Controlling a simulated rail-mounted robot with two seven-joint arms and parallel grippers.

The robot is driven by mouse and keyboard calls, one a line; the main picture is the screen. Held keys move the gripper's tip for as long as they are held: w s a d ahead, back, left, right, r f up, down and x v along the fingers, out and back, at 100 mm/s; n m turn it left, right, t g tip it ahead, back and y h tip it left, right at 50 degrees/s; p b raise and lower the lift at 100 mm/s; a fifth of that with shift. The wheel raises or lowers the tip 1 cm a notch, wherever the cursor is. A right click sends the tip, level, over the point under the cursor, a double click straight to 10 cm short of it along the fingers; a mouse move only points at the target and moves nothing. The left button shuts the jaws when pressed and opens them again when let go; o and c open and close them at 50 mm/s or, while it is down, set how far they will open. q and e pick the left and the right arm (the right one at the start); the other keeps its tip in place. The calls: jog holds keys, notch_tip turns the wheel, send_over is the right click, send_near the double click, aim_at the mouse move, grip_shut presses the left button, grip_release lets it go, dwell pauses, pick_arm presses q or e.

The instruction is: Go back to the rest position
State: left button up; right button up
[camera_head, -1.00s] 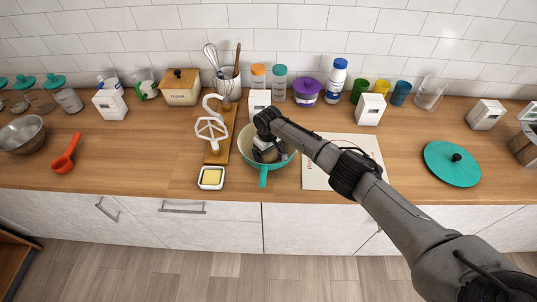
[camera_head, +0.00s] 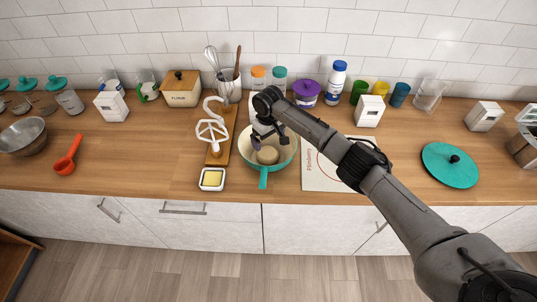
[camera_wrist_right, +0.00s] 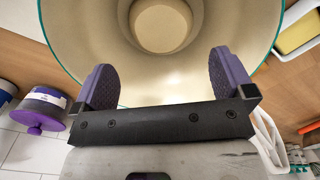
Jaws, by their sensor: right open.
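My right gripper (camera_wrist_right: 164,78) is open and empty, its two purple-padded fingers spread wide in the right wrist view. In the head view the right gripper (camera_head: 257,138) hangs above a pan (camera_head: 264,170), cream inside with a teal rim and handle. A round beige lump (camera_head: 268,155) lies inside the pan, and it also shows between and beyond the fingers in the right wrist view (camera_wrist_right: 160,24). The fingers do not touch the lump. My left gripper is not in view.
A teal lid (camera_head: 451,165) lies farther right. Jars and cups line the wall.

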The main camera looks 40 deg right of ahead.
jog(key=shift+r, duration=2.55)
